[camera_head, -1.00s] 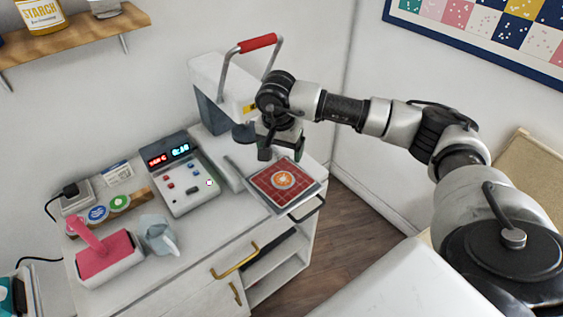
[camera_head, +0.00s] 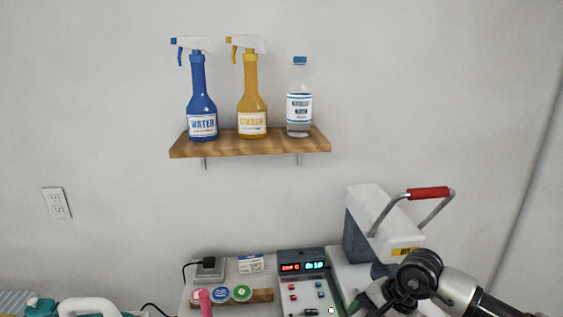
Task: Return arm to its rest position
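My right arm (camera_head: 456,290) comes in from the lower right, with its wrist beside the control box and in front of the heat press. The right gripper is mostly cut off by the bottom edge, so its fingers do not show clearly. The heat press (camera_head: 378,225) is white and dark grey, with a raised handle that has a red grip (camera_head: 428,193). The control box (camera_head: 303,285) shows lit red and blue displays. My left arm is not in view. The red patterned square is out of view.
A wooden wall shelf (camera_head: 250,147) holds a blue water sprayer (camera_head: 203,100), a yellow starch sprayer (camera_head: 252,100) and a clear bottle (camera_head: 299,105). Several round coloured lids (camera_head: 220,293) and a plugged-in outlet box (camera_head: 210,267) are left of the control box. A teal and white object (camera_head: 85,307) is at lower left.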

